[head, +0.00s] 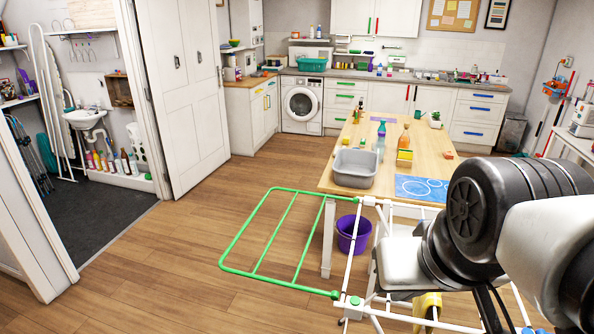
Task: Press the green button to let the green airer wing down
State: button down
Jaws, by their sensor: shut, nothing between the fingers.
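The green airer wing (233,240), a tube frame with cross rails, reaches out to the left from the white airer frame (353,252). It looks about level, at the height of the white frame's top. A small green button (355,300) sits on the white corner piece at the near end of the wing's hinge side. My arm comes in from the right edge and hides part of the airer.
A wooden table (455,160) with a grey basin (355,168) and bottles stands behind the airer. A purple bucket (353,235) is on the floor under the table's near end. The wooden floor left of the wing is clear.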

aim_at(355, 301)
jog(key=i+j+z, duration=0.15)
jog(key=j, duration=0.3)
jog(key=i+j+z, duration=0.2)
jog(key=j, duration=0.3)
jog(key=j+z, duration=0.15)
jog(key=j, duration=0.3)
jog(key=i+j+z, duration=0.15)
jog(key=j, duration=0.4)
jog(key=k+l+u, duration=0.25)
jog(key=i+j+z, duration=0.25)
